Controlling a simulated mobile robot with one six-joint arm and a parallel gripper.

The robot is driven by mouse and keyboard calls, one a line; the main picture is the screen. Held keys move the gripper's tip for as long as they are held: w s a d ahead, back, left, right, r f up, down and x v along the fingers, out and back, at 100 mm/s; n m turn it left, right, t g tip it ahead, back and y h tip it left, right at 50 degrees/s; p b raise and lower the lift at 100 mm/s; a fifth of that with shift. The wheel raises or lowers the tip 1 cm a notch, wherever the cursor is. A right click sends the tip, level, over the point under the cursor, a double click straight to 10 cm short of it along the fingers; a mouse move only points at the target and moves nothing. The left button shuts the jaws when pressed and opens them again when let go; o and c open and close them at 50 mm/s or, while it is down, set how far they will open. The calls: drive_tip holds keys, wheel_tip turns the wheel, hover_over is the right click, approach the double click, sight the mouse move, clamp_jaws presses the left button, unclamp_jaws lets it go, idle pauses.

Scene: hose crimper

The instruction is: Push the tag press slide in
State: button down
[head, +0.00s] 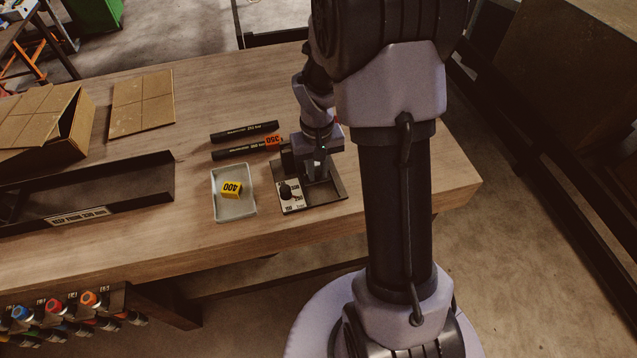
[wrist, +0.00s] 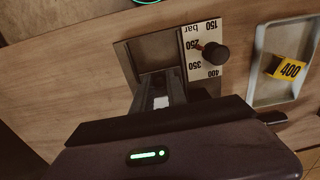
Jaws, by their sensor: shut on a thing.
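The tag press (head: 330,193) is a dark base plate on the wooden bench, with a black knob (head: 285,191) on a pale pressure scale. In the wrist view the knob (wrist: 215,54) stands beside the 150 to 400 bar markings, its pointer near 250. My gripper (head: 315,172) is down over the press, shut on its slide. The grip itself is mostly hidden by the gripper body. A small white patch (wrist: 160,102) shows in the dark parts just ahead of the gripper in the wrist view.
A grey tray (head: 234,211) with a yellow 400 tag (head: 232,189) is left of the press. Two black hoses (head: 240,133) lie behind it, one with an orange 350 tag (head: 273,142). A black tray (head: 150,182) and cardboard box (head: 45,125) are farther left.

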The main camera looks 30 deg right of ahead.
drive_tip(key=shift+w+d, duration=0.2)
drive_tip(key=shift+w, duration=0.8)
drive_tip(key=c, duration=0.6)
unclamp_jaws()
drive_tip(key=shift+r+p, duration=0.1)
drive_tip(key=shift+p, duration=0.2)
wheel_tip(320, 180, up, 9)
drive_tip(key=p, duration=0.6)
drive_tip(key=shift+p, duration=0.4)
